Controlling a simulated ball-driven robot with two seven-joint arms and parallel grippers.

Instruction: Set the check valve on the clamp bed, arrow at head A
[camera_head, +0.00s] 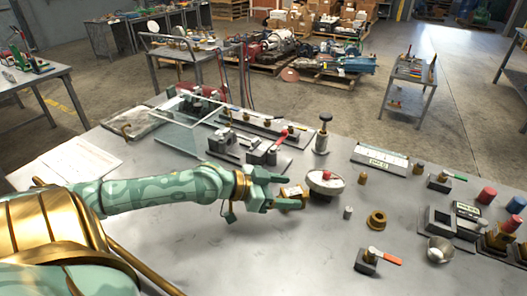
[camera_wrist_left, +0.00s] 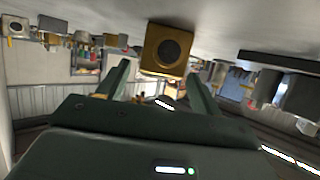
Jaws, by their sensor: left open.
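My left gripper (camera_head: 284,191) is open above the middle of the table, with its fingertips beside a small brass body with a pale label (camera_head: 294,190), likely the check valve. In the left wrist view, a square brass end with a dark round bore (camera_wrist_left: 168,48) stands beyond and between the open fingers (camera_wrist_left: 158,76). I see no grip on it, and its arrow cannot be made out. A fixture with grey blocks and a red handle (camera_head: 258,152), possibly the clamp bed, lies behind the gripper. Its head letters cannot be read. My right gripper is not in view.
A white-faced round gauge with a red part (camera_head: 325,182) stands close right of the fingertips. A dark-knobbed post (camera_head: 323,135) stands behind it. The front middle of the table is clear.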

